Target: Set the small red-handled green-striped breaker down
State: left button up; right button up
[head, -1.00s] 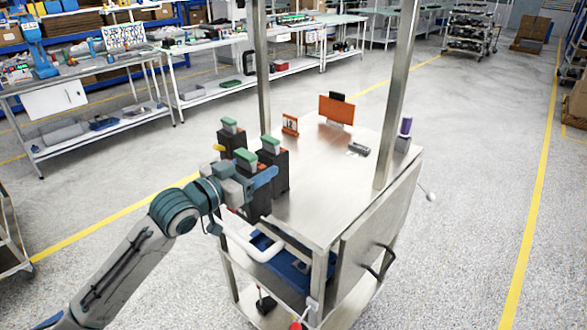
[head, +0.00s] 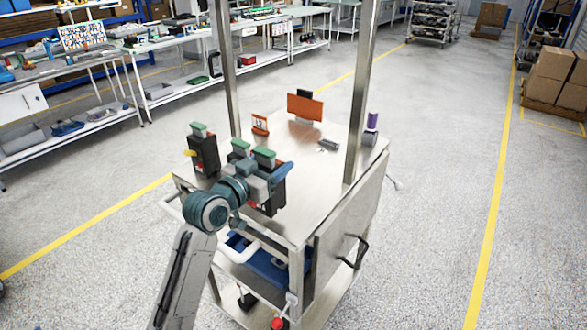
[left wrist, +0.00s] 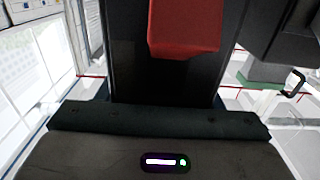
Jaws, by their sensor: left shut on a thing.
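The held breaker (head: 272,198) is a black block with a green top, at the near edge of the steel cart top. My left gripper (head: 268,178) is shut on it and hides part of its body. In the left wrist view its dark face fills the middle and its red handle (left wrist: 185,25) points at the camera. The breaker looks upright; I cannot tell whether its base touches the cart top (head: 325,190). Its stripe is not clear to see. My right gripper is not in view.
Two similar green-topped breakers stand on the cart, one at its left corner (head: 204,155) and one just behind my gripper (head: 240,147). An orange panel (head: 305,107), a small orange number sign (head: 260,124) and a purple-topped item (head: 372,122) stand farther back. Steel posts rise from the cart.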

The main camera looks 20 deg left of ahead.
pick_arm(q)
jog(key=w+d+f+p, duration=0.2)
jog(key=w+d+f, duration=0.1)
jog(key=d+f, duration=0.1)
jog(key=shift+d+p, duration=0.25)
jog(key=shift+p, duration=0.1)
jog(key=shift+f, duration=0.1)
jog(key=o, duration=1.4)
jog(key=shift+c, duration=0.2)
jog(key=shift+s, duration=0.1)
